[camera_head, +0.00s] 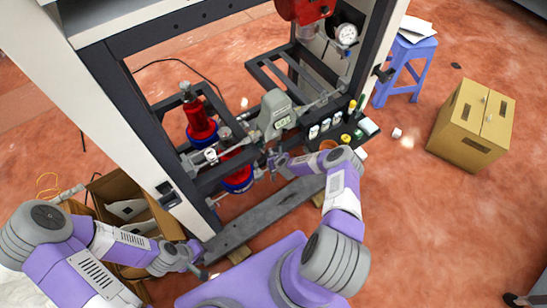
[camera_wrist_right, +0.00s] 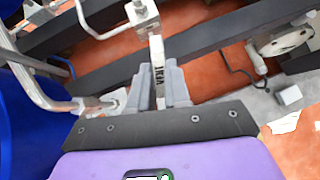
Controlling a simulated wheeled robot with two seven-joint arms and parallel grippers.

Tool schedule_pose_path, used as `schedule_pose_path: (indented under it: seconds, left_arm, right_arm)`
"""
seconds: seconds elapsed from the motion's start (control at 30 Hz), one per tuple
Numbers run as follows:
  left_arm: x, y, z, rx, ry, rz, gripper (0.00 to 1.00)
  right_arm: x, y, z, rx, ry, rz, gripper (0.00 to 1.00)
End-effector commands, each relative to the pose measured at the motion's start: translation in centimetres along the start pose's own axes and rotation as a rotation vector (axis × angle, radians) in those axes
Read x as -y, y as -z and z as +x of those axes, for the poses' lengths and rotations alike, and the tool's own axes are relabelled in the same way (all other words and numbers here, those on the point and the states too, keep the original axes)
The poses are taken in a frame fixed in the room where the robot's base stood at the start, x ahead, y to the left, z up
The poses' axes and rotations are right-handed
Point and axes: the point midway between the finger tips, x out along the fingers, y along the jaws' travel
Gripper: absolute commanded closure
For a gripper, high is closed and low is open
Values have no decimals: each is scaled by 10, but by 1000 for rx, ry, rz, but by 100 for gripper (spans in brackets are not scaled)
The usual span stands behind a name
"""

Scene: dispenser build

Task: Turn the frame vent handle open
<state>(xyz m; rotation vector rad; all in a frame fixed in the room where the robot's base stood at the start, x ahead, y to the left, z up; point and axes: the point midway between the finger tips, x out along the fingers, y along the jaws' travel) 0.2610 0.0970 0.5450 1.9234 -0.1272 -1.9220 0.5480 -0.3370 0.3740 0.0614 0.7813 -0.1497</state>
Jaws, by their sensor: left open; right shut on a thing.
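The frame vent handle (camera_wrist_right: 157,62) is a thin, pale lever with dark lettering, upright in the right wrist view. My right gripper (camera_wrist_right: 159,92) is shut on it, with one grey finger on each side. The handle's upper end meets a metal fitting (camera_wrist_right: 141,12). In the head view my right gripper (camera_head: 274,160) is at the front of the frame, below the grey-green unit, and mostly hides the handle. My left gripper (camera_head: 200,262) is open and empty at the lower left, by the foot of the frame.
The dark frame (camera_head: 120,85) surrounds red and blue cylinders (camera_head: 200,120). The grey-green unit (camera_head: 273,112) stands above my right gripper. An open cardboard box (camera_head: 165,222) is close to my left arm. Small bottles (camera_head: 325,125) stand at right; a yellow box (camera_head: 472,122) is farther off.

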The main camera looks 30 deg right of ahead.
Motion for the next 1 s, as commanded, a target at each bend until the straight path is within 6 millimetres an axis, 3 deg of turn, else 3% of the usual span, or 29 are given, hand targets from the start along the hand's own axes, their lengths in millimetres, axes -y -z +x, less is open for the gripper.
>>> schedule_pose_path:
  seconds: [0.77,0.8,0.97,1.0]
  left_arm:
    - [0,0,0,0,0,0,57]
    - [0,0,0,0,0,0,57]
    - [0,0,0,0,0,0,57]
    - [0,0,0,0,0,0,57]
  right_arm:
    - [1,4,0,-7,-87,-84,100]
    - [1,4,0,-7,-87,-84,82]
    - [1,3,0,-6,-86,-84,57]
    - [1,3,0,-5,-86,-84,57]
